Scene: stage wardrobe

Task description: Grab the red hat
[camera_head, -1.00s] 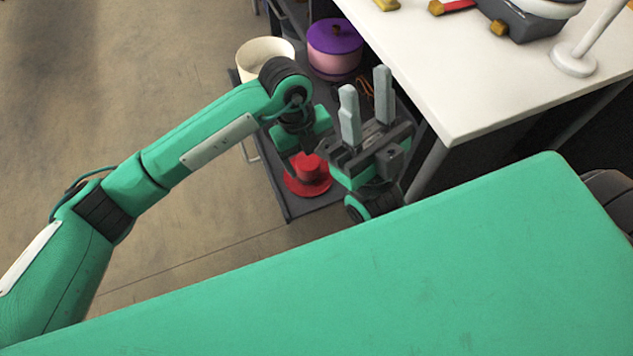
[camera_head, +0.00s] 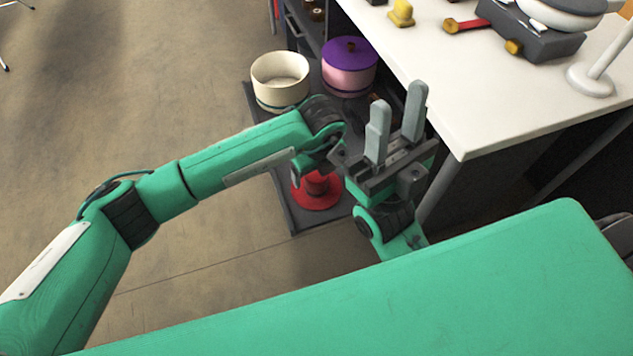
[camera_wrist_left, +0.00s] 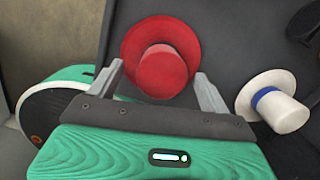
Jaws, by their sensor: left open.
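The red hat (camera_head: 317,192) sits brim down on a dark grey surface (camera_head: 292,217), partly hidden behind my left arm in the head view. In the left wrist view the red hat (camera_wrist_left: 163,70) shows whole, with a round crown and wide brim. My left gripper (camera_wrist_left: 158,74) is open, its fingers on either side of the crown in that view. The depth between fingers and hat is hard to tell. In the head view the left fingertips are hidden behind the wrist. My right gripper (camera_head: 397,110) points up, fingers apart and empty, to the right of the hat.
A white hat with a blue band (camera_wrist_left: 278,108) lies right of the red hat. A cream round container (camera_head: 280,80) and a pink container with a purple lid (camera_head: 348,75) stand behind. A white table (camera_head: 470,100) is at right. Open floor (camera_head: 140,90) is at left.

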